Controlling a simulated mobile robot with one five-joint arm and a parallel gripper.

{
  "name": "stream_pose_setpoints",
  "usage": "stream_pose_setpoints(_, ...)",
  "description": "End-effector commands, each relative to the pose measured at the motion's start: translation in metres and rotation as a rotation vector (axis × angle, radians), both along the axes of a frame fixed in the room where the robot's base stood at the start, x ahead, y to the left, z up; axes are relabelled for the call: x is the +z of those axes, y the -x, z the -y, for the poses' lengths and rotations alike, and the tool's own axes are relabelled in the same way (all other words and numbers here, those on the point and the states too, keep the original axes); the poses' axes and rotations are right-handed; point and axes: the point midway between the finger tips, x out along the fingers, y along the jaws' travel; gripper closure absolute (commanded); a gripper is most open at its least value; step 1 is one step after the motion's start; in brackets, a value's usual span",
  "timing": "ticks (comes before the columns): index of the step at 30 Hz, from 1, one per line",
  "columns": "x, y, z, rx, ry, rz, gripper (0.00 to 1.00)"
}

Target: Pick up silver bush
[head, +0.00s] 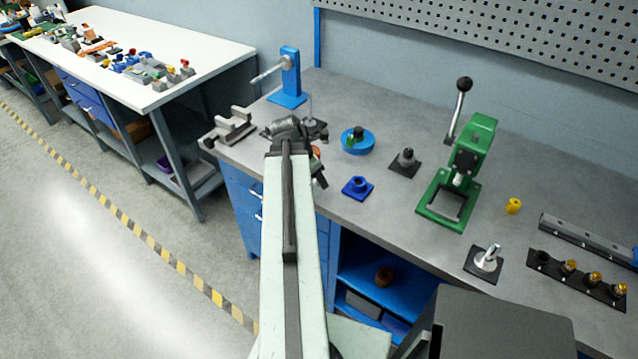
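A shiny silver piece (488,259) stands on a dark square plate near the front edge of the grey bench, below the green press. A darker grey, round piece (406,156) sits on another dark square plate near the middle of the bench. I cannot tell for sure which of them is the silver bush. My gripper (318,165) is at the far end of my arm, over the bench's left part, left of both pieces. The arm partly hides it, and its finger opening is not clear. I see nothing plainly held in it.
A green lever press (464,170) stands mid-bench. A blue round tray (358,140) and blue block (357,187) lie right of my gripper. A blue stand (290,75) and grey vise (232,127) are at left. A yellow piece (513,205) and black holder (577,279) are at right.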

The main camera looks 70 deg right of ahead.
Motion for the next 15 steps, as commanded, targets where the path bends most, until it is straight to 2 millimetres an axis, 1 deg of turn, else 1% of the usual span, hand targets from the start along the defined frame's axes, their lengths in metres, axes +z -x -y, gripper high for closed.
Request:
stream_pose_setpoints(1,0.0010,-0.0001,-0.0002,0.000,0.000,0.000,0.52)
stream_pose_setpoints(2,0.0011,-0.0003,-0.0002,0.000,0.000,0.000,0.60)
stream_pose_setpoints(3,0.0011,-0.0003,-0.0002,0.000,0.000,0.000,0.71)
stream_pose_setpoints(5,0.0011,-0.0004,-0.0003,0.000,0.000,0.000,0.88)
stream_pose_setpoints(6,0.0011,-0.0005,-0.0003,0.001,0.000,0.000,0.99)
stream_pose_setpoints(15,0.0017,-0.0008,-0.0004,0.001,0.000,0.000,1.00)
